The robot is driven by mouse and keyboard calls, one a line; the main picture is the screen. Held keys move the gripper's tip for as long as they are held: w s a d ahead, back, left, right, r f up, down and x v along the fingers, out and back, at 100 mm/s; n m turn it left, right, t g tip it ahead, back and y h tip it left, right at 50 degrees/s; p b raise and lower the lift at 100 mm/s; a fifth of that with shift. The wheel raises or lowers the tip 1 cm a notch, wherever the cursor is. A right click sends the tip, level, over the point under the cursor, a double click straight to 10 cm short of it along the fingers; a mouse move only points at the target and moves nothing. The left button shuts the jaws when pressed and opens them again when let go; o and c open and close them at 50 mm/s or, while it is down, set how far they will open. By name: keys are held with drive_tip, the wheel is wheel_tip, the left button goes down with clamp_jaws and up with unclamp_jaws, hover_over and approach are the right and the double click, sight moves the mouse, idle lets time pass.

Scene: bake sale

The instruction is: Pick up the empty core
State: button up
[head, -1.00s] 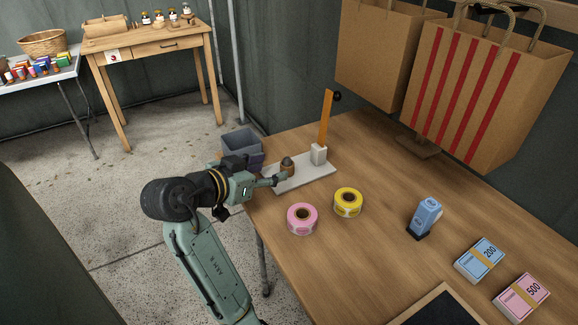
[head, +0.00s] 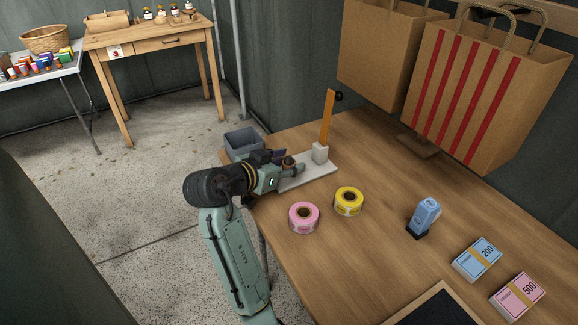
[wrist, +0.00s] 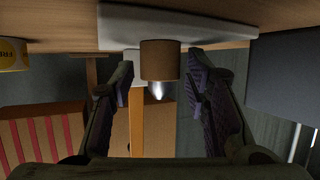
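The empty core is a short brown cardboard cylinder (wrist: 160,58) on a metal peg whose tip shows past it. It stands on the white base (head: 318,174) of a stand with an orange upright arm (head: 328,118). In the head view the core (head: 289,161) is partly hidden by my gripper (head: 294,171). In the upside-down wrist view my gripper (wrist: 160,72) is open, with one finger on each side of the core.
A grey bin (head: 240,142) stands at the table corner close behind my gripper. A pink tape roll (head: 304,218) and a yellow tape roll (head: 349,201) lie in front of the stand. A blue stamp (head: 424,216) and paper bags (head: 485,85) are farther right.

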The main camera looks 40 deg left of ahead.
drive_tip(key=c, duration=0.5)
drive_tip(key=shift+r, duration=0.1)
drive_tip(key=shift+c, duration=0.2)
